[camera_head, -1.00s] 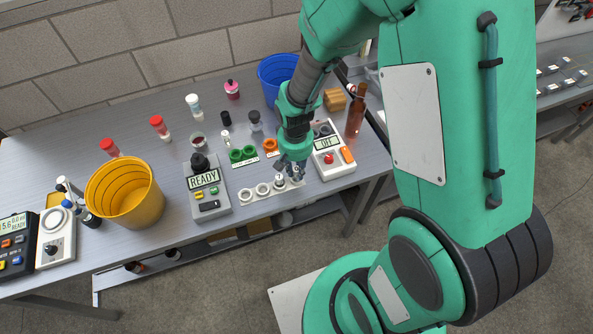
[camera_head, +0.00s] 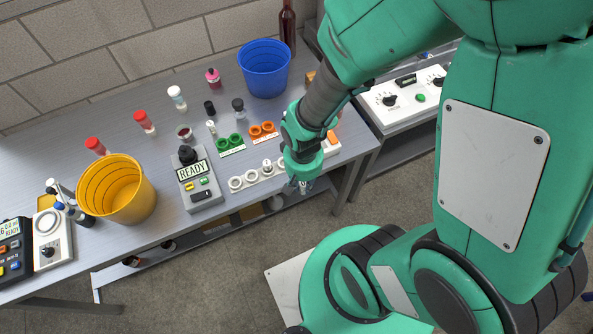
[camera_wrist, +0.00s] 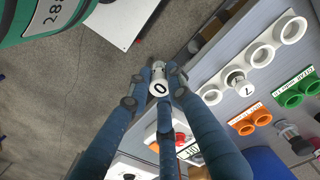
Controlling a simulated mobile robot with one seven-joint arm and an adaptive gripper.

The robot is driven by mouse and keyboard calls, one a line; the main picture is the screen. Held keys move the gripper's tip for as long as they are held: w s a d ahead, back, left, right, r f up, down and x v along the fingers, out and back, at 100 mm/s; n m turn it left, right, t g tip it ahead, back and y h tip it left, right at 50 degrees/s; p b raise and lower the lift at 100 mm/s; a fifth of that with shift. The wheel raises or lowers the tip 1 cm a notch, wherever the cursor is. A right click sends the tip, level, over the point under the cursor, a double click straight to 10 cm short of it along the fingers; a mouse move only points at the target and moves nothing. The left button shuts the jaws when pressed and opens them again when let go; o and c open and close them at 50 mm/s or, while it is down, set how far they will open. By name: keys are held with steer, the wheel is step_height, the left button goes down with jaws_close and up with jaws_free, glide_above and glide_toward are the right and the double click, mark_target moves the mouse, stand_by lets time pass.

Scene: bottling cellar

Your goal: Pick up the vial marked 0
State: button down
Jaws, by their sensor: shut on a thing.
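In the wrist view, the vial marked 0 (camera_wrist: 159,87) is a small white-capped vial held between the fingers of my gripper (camera_wrist: 158,75). The floor shows behind it. In the head view, my gripper (camera_head: 301,187) is at the table's front edge, just right of and in front of the white ring rack (camera_head: 236,184); the vial in it is too small to make out. A second vial, marked 7 (camera_wrist: 239,84), stands in the rack, which also shows in the wrist view (camera_wrist: 262,54). The rack's other visible rings look empty.
Green rings (camera_head: 230,142) and orange rings (camera_head: 262,130) lie behind the rack. A grey READY device (camera_head: 199,187) stands to its left, and a yellow bucket (camera_head: 117,188) further left. A blue bucket (camera_head: 264,68) stands at the back. Open floor lies in front of the table.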

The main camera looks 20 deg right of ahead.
steer(key=shift+s+r, duration=0.1)
steer(key=shift+s, duration=0.85)
